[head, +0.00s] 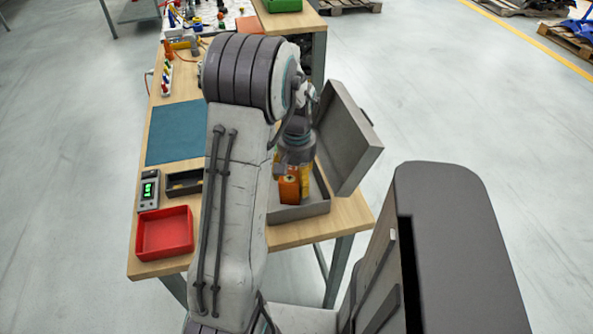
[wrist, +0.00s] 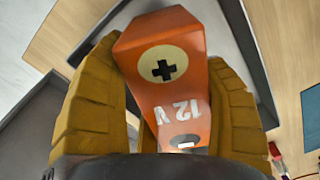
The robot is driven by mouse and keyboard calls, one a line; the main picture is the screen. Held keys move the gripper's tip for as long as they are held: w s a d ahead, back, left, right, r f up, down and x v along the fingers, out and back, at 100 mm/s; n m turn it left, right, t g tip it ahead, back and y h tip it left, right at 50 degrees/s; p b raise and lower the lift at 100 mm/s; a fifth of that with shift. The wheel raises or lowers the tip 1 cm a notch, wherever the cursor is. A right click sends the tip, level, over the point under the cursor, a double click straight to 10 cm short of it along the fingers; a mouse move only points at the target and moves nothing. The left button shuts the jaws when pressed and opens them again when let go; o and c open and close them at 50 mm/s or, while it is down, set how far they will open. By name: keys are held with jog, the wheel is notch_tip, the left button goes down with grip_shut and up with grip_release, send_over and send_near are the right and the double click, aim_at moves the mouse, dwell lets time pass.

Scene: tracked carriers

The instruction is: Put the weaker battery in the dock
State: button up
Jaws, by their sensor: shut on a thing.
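My gripper (head: 293,184) is shut on an orange battery (head: 289,190), inside or just over the open grey case (head: 303,211); I cannot tell whether the battery touches the case floor. In the wrist view the yellow fingers of my gripper (wrist: 160,56) stand on both sides of the battery (wrist: 188,70), which shows a plus sign and "12 V". A small dark open-topped holder (head: 184,183), possibly the dock, lies left of my arm. A meter (head: 149,190) with a lit green display stands beside it; its reading is too small to read. No second battery shows clearly.
A red tray (head: 165,233) lies at the table's near left corner. A blue-green mat (head: 175,132) lies behind the holder. The case's raised lid (head: 346,138) stands right of my gripper. Tools and a power strip (head: 166,79) are farther back.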

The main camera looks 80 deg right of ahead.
jog(key=shift+f, duration=1.3)
jog(key=shift+f, duration=0.1)
jog(key=o, duration=1)
jog(key=shift+f, duration=0.1)
